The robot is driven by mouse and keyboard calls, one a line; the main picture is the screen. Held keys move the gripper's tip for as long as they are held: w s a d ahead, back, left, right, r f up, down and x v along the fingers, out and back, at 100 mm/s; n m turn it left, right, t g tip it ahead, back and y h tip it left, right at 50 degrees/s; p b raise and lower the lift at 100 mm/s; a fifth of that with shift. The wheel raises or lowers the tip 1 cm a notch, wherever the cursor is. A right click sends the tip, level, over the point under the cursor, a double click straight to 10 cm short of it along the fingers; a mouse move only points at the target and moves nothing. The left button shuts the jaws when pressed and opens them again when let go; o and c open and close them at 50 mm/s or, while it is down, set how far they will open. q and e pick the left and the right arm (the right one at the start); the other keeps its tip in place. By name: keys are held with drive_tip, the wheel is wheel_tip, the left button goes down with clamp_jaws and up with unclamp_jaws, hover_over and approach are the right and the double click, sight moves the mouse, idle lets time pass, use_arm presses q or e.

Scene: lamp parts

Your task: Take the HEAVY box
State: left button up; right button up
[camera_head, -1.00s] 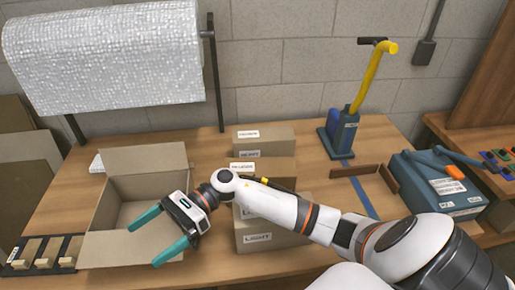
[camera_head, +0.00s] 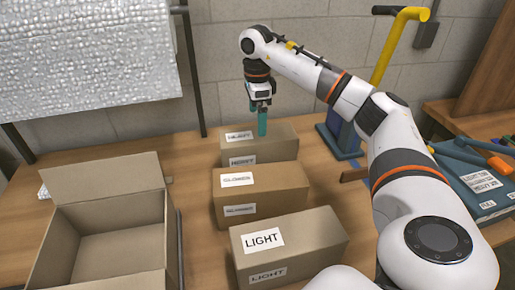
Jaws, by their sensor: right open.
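A closed brown box (camera_head: 283,146) stands at the back of a row of three; its small white labels appear to read HEAVY. My right gripper (camera_head: 261,133) points straight down over this box, its teal fingers seen nearly edge-on. It is open with nothing between the fingers. The fingertips overlap the box's top in the picture; I cannot tell whether they touch it. In front stand a middle box (camera_head: 284,188) with a label that looks like CLOSED or similar, and a nearer box (camera_head: 315,240) labelled LIGHT. My left gripper is out of view.
An open empty carton (camera_head: 112,247) stands on the wooden table (camera_head: 195,229) at the left. A roll of bubble wrap (camera_head: 90,60) hangs behind it. A blue tool with a yellow handle (camera_head: 396,48) and a blue case (camera_head: 478,185) are at the right, partly behind my arm.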

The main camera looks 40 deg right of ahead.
sight(258, 152)
wheel_tip(258, 152, down, 3)
drive_tip(key=f, duration=0.1)
drive_tip(key=f+p, duration=0.1)
drive_tip(key=f, duration=0.2)
drive_tip(key=shift+w+d+f, duration=0.1)
drive_tip(key=shift+w+d, duration=0.05)
drive_tip(key=shift+d, duration=0.1)
drive_tip(key=shift+f, duration=0.5)
drive_tip(key=c, duration=1.7)
drive_tip(key=shift+w+r, duration=0.15)
drive_tip(key=shift+c, duration=1.3)
